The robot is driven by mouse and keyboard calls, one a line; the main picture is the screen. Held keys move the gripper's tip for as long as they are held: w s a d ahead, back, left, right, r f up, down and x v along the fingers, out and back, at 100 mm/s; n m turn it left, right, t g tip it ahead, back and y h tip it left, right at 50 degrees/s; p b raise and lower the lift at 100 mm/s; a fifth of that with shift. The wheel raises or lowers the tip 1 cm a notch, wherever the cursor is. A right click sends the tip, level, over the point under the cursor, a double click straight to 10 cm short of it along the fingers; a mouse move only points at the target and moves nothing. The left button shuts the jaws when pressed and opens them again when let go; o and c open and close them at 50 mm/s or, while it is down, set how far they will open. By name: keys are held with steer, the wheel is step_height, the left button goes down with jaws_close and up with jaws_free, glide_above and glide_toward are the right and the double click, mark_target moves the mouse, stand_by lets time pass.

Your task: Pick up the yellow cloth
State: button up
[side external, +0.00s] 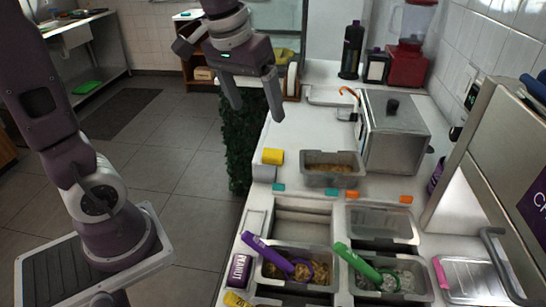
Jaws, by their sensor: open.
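A small yellow item (272,156), which looks like the yellow cloth folded or rolled up, lies at the left edge of the white counter. It touches or nearly touches a grey item (264,173) of similar size in front of it. My gripper (255,107) hangs above and behind the yellow item, near the counter's left edge, fingers pointing down. Its fingers are apart with nothing between them. The picture is too small to show the folds of the cloth.
A grey tub (331,180) of brown topping stands to the right of the yellow item. A metal box (393,135) stands farther right. Topping bins with a purple scoop (268,252) and a green scoop (357,263) are in front. The counter behind the yellow item is clear.

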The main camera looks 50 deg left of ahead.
steer(key=w+a+f+n+g, duration=0.1)
steer(key=w+a+f+n, duration=0.1)
steer(key=w+a+f, duration=0.3)
steer(key=n+g, duration=0.2)
steer(key=n, duration=0.1)
glide_above(273, 151)
steer(key=f, duration=1)
steer(key=s+f, duration=0.1)
steer(key=f, duration=0.4)
steer(key=shift+d+f, duration=0.15)
steer(key=shift+f, duration=0.15)
steer(key=f, duration=0.4)
steer(key=w+f, duration=0.1)
steer(key=f, duration=0.1)
steer(key=shift+f, duration=0.4)
steer(key=c, duration=1.4)
